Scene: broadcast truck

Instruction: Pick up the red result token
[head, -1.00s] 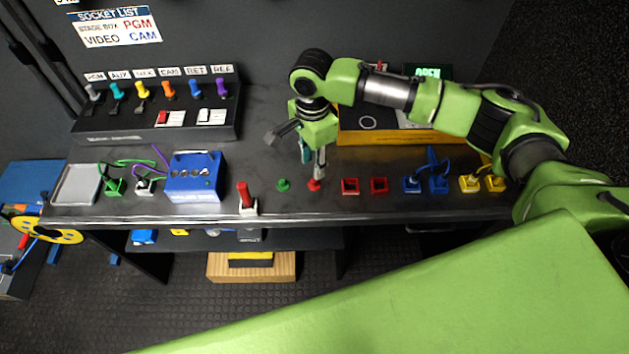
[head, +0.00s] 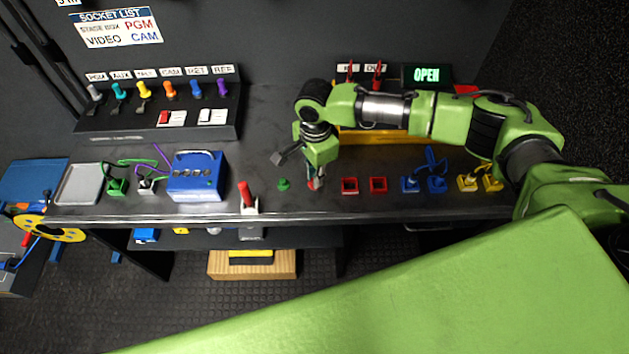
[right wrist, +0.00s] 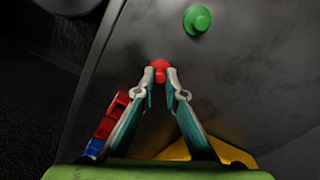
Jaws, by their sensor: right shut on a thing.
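The red result token (head: 311,184) is on the dark bench top, largely hidden by my right gripper (head: 317,182) in the head view. In the right wrist view the red token (right wrist: 160,68) shows between the fingertips of my right gripper (right wrist: 160,84). The fingers are shut on it, and its round red top shows past the tips. I cannot tell whether it is clear of the bench. A green token (head: 284,184) stands just left of it and also shows in the right wrist view (right wrist: 198,19). My left gripper is not in view.
Two red square sockets (head: 364,186) are to the right, then blue connectors (head: 424,184) and yellow connectors (head: 480,181). A red-handled lever (head: 246,196) and a blue box (head: 196,176) are to the left. A yellow-edged panel (head: 400,137) lies behind.

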